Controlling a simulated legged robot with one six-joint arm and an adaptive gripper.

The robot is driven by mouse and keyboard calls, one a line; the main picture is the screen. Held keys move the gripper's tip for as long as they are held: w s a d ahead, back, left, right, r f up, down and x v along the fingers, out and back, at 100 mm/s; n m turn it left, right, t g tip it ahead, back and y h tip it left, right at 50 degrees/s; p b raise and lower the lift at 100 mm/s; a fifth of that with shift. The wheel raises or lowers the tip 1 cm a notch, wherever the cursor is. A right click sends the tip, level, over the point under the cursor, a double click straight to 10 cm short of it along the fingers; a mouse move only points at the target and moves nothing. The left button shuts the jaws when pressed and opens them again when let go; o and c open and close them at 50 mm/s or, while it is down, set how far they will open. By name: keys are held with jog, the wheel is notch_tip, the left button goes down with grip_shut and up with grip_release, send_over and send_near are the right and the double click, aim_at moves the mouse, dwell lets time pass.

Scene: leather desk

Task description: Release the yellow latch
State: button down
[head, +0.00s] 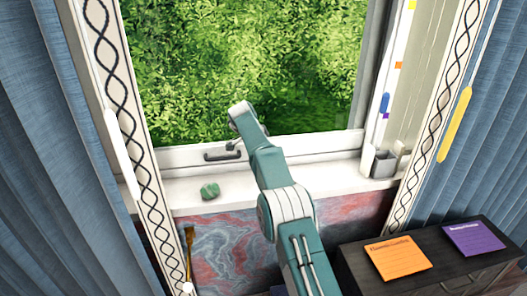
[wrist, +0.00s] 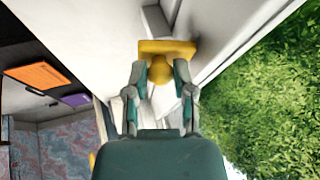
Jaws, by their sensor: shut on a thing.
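The yellow latch (wrist: 167,47) is a T-shaped piece with a flat bar and a rounded stem, at the top centre of the wrist view, against the white window frame. My gripper (wrist: 160,71) has one finger on each side of its stem and is shut on it. The latch's far side is hidden. In the head view my arm reaches up over the sill to the window, and I cannot make out the fingers or the latch there.
A dark window handle (head: 222,154) sits on the lower frame, left of my arm. A green lump (head: 210,190) lies on the white sill. A grey cup (head: 384,164) stands at the sill's right. Orange (head: 398,258) and purple (head: 473,239) notes lie on a dark cabinet at lower right.

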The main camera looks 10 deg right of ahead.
jog(key=shift+a+f, duration=0.2)
dwell(0.6)
jog(key=shift+c, duration=2.3)
grip_release()
jog(key=shift+w, duration=0.1)
jog(key=shift+r, duration=0.2)
jog(key=s+a+r, duration=0.4)
jog(key=s+a, duration=0.5)
jog(key=a, duration=0.2)
jog(key=shift+a, duration=0.2)
